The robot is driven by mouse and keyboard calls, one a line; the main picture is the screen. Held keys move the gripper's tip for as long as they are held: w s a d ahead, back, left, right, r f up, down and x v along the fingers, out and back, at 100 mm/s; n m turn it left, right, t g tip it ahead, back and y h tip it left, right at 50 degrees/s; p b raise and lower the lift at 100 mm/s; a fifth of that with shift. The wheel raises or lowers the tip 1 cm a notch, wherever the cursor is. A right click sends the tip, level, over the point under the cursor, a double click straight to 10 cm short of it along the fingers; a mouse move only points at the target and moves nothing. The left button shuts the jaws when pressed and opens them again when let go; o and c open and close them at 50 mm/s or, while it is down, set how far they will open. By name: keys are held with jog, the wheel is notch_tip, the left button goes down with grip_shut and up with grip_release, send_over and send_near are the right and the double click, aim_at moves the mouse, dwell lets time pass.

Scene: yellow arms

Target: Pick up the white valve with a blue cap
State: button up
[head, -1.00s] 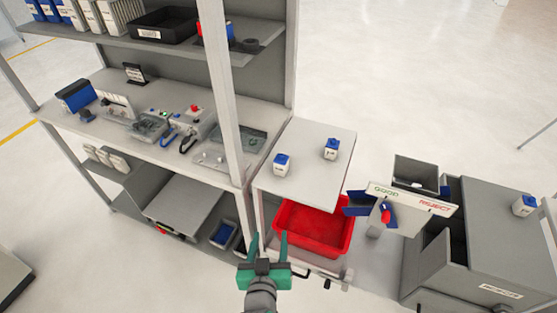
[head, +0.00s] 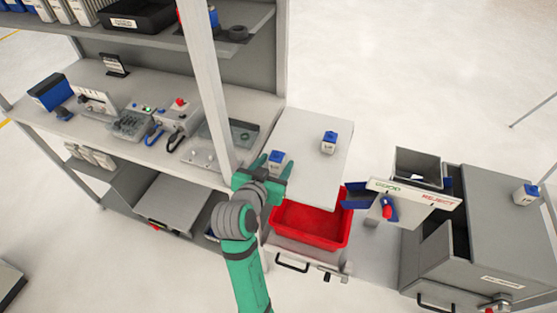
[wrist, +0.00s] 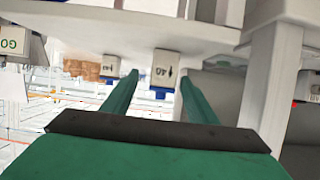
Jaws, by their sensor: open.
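A white valve with a blue cap (head: 277,158) stands near the left edge of the white tabletop (head: 300,130). A second one (head: 329,143) stands further right on the same top. A third similar one (head: 525,194) stands on the grey cabinet at the far right. My gripper (head: 271,170) is open and empty, right at the nearer valve, whose lower part is partly hidden by a finger. The wrist view is upside down; the nearer valve (wrist: 165,66) shows between the fingertips, and the other valve (wrist: 110,67) lies beyond, left of it. I see no clear contact.
A red bin (head: 310,225) sits below the tabletop's front edge. A sorting unit with a GOOD/REJECT sign (head: 415,192) stands to the right. A shelf post (head: 207,85) rises close on the left, beside a workbench (head: 90,115) with devices. Free tabletop lies between the two valves.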

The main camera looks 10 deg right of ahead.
aim_at(281, 154)
jog(key=shift+w+f, duration=0.35)
jog(key=shift+w, duration=0.15)
jog(key=shift+x, duration=2.8)
jog(key=shift+d+r, duration=0.1)
jog(key=shift+r, duration=0.1)
jog(key=c, duration=1.2)
